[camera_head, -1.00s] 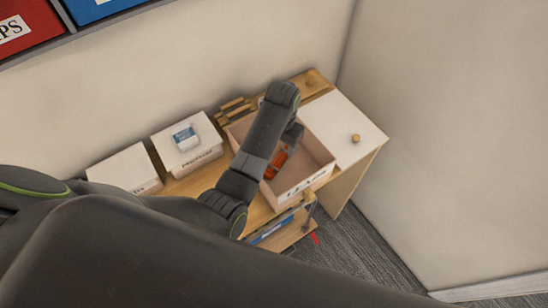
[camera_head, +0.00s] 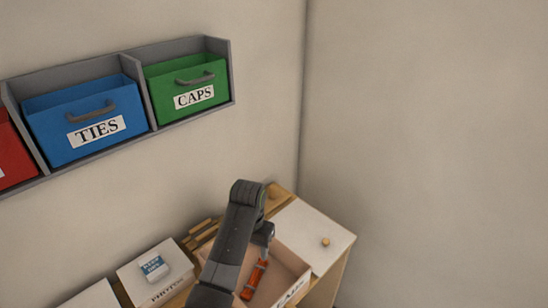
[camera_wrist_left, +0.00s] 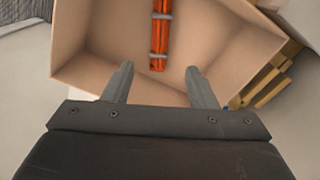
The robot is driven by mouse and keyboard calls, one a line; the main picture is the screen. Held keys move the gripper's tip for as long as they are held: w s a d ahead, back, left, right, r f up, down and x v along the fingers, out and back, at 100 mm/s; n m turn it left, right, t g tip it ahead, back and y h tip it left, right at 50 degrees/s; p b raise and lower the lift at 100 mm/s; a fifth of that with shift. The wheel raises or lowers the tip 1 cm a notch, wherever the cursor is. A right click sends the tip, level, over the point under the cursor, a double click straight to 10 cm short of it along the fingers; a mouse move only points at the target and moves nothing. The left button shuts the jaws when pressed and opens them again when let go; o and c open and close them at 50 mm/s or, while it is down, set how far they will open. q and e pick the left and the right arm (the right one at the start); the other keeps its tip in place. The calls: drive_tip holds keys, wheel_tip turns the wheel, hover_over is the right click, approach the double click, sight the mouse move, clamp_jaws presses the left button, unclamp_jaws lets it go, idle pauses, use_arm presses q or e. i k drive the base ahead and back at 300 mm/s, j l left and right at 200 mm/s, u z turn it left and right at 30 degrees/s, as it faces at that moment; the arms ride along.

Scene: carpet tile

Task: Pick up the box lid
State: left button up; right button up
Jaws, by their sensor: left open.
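The box lid, a flat white panel (camera_head: 305,232) with a small round wooden knob (camera_head: 326,242), lies on the table just right of an open pinkish box (camera_head: 291,264). An orange-red bundle with grey bands (camera_head: 253,280) lies inside that box; it also shows in the left wrist view (camera_wrist_left: 160,35). My left gripper (camera_wrist_left: 158,72) is open and empty above the box, and the lid is to its right in the head view. My left arm hides part of the box. My right gripper is not in view.
A closed white box (camera_head: 160,286) with a small blue-and-white packet (camera_head: 154,267) on top stands left of the open box. Wooden pieces (camera_head: 203,230) lie behind. A wall shelf holds blue (camera_head: 85,120) and green (camera_head: 190,85) bins.

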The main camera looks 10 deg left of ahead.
sight(315, 238)
drive_tip(key=k+l, duration=0.15)
drive_tip(key=k, duration=0.35)
drive_tip(key=k+l, duration=0.15)
drive_tip(key=k, duration=0.35)
